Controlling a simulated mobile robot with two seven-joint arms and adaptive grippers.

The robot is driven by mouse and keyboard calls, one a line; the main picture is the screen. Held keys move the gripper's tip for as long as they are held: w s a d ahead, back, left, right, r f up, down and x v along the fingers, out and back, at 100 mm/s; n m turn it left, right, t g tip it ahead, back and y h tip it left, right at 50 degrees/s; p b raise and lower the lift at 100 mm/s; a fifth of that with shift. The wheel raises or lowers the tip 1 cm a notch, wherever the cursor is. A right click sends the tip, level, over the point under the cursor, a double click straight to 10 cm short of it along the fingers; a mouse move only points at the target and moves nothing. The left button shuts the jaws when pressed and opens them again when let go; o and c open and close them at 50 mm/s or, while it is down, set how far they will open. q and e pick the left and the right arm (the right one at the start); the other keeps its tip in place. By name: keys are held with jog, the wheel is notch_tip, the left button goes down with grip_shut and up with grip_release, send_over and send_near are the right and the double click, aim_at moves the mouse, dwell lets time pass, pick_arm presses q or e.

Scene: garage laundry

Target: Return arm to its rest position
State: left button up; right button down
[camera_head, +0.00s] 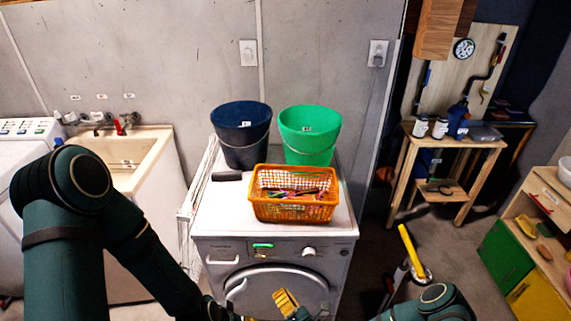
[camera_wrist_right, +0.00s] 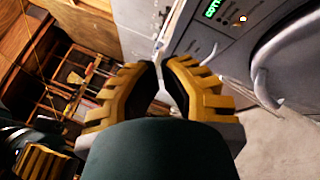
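My right gripper (camera_head: 287,300) shows its yellow fingers at the bottom of the head view, in front of the washing machine door. In the right wrist view (camera_wrist_right: 162,65) its two yellow fingers stand apart with a narrow gap and nothing between them. My dark green left arm comes in from the left and reaches down to the bottom edge. The left gripper is mostly cut off there in the head view. A yellow ridged gripper part, apparently of the left gripper (camera_wrist_right: 40,162), shows at the lower left of the wrist view; its opening is unclear.
The washing machine (camera_head: 220,225) is close to the right gripper. On it stand an orange basket (camera_head: 293,210) with small items, a dark blue bucket (camera_head: 240,135) and a green bucket (camera_head: 310,135). A yellow-handled tool (camera_head: 411,250) stands right of the machine. A sink (camera_head: 150,160) is at left.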

jog(key=s+a+n+g+y, duration=0.2)
jog(key=s+n+g, duration=0.7)
jog(key=n, duration=0.1)
jog(key=s+a+n+g+y, duration=0.2)
jog(key=s+n+g, duration=0.7)
jog(key=s, duration=0.1)
jog(key=s+d+f+n+g+h, duration=0.1)
jog(key=s+d+n+h, duration=0.2)
jog(key=d+n+h, duration=0.3)
jog(key=s+d+f+n+g+h, duration=0.1)
jog(key=s+d+f+n+h, duration=0.2)
jog(key=d+n, duration=0.5)
jog(key=w+d+r+n+t+h, duration=0.3)
jog(key=w+d+n, duration=0.1)
pick_arm(q)
notch_tip(320, 180, down, 11)
jog(key=s+b, duration=0.1)
jog(key=b, duration=0.9)
jog(key=shift+s+d, duration=0.35)
jog(key=shift+d, duration=0.05)
pick_arm(e)
jog(key=w+a+f+n+t, duration=0.2)
jog(key=w+f, duration=0.2)
jog(key=w, duration=0.2)
jog(key=shift+w+a+f, duration=0.15)
jog(key=shift+a, duration=0.1)
pick_arm(q)
jog(key=shift+r, duration=0.15)
